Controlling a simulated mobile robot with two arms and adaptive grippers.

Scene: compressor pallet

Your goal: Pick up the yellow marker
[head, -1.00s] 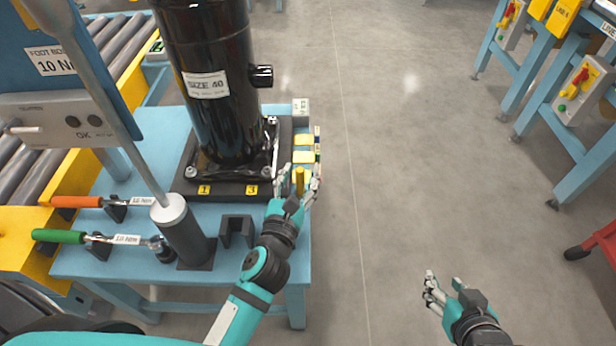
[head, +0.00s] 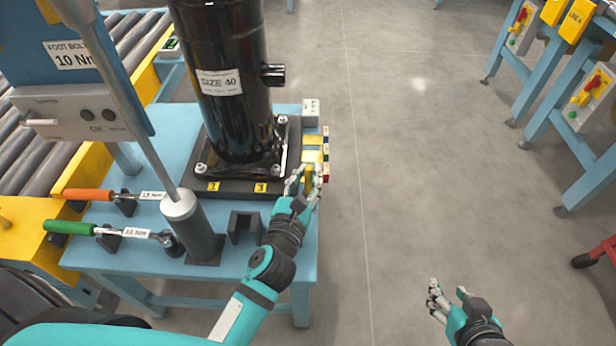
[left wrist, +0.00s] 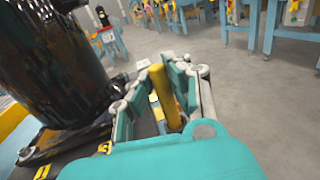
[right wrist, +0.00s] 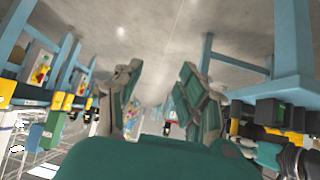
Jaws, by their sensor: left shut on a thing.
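The yellow marker (left wrist: 164,95) is a slim yellow cylinder between the fingers of my left gripper (left wrist: 166,98) in the left wrist view. In the head view my left gripper (head: 305,184) is at the right edge of the blue table, beside the black compressor base, and the marker (head: 308,176) shows as a small yellow strip between its fingers. The left gripper is shut on the marker.
The black compressor (head: 228,85) stands on its base on the blue table (head: 160,262). Yellow blocks (head: 312,141) and a small grey box (head: 311,107) lie along the right edge. Two torque wrenches (head: 85,194) and a grey post (head: 190,228) are at front left.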

